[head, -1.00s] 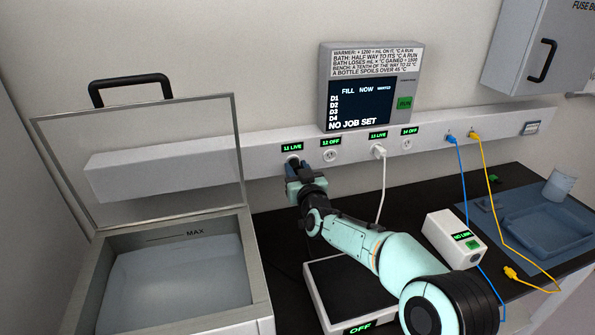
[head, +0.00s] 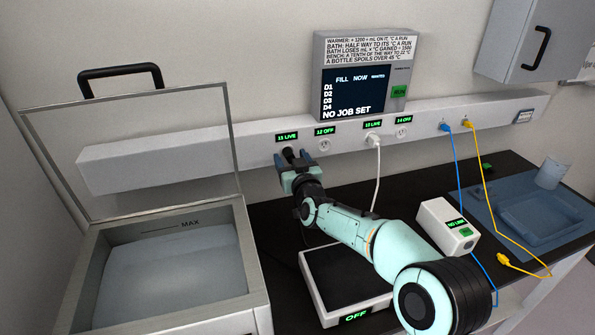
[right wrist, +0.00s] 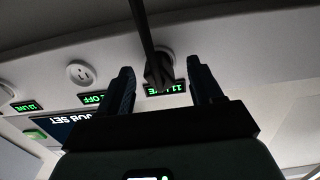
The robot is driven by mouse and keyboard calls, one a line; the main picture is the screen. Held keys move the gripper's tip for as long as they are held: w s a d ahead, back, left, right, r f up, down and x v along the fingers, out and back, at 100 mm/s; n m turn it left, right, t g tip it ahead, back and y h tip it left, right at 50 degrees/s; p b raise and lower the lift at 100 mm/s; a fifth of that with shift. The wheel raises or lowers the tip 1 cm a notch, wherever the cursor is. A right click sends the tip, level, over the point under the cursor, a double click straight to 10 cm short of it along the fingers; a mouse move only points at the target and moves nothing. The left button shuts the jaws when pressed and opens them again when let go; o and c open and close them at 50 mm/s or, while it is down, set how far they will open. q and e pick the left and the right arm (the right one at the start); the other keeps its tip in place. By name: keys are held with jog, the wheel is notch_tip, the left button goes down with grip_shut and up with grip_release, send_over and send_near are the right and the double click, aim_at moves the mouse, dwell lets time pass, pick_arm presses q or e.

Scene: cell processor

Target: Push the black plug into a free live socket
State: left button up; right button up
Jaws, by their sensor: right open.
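The black plug (head: 288,153) sits at the socket under the label 11 LIVE (head: 287,136) on the wall rail. In the right wrist view the plug (right wrist: 156,72) is against the socket face, with its dark cable (right wrist: 142,25) running toward the top edge. My right gripper (head: 300,164) is open just in front of the plug; in the right wrist view its fingers (right wrist: 158,86) stand apart on either side, with gaps to the plug. The socket under 13 LIVE (head: 373,124) holds a white plug (head: 373,140). Sockets under 12 OFF and 14 OFF are empty. My left gripper is out of view.
An open-lidded bath (head: 170,235) stands at the left. A black-topped box marked OFF (head: 355,316) lies below my right arm. The white plug's cord hangs near the arm. A white NO LINK box (head: 447,228), blue and yellow cables and a blue tray (head: 545,215) are at the right.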

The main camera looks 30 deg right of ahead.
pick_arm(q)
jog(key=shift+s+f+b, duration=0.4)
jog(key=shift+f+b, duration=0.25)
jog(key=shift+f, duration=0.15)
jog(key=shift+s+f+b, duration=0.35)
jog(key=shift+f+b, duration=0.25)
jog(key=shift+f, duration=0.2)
pick_arm(e)
jog(key=v, duration=1.3)
jog(key=shift+w, duration=0.1)
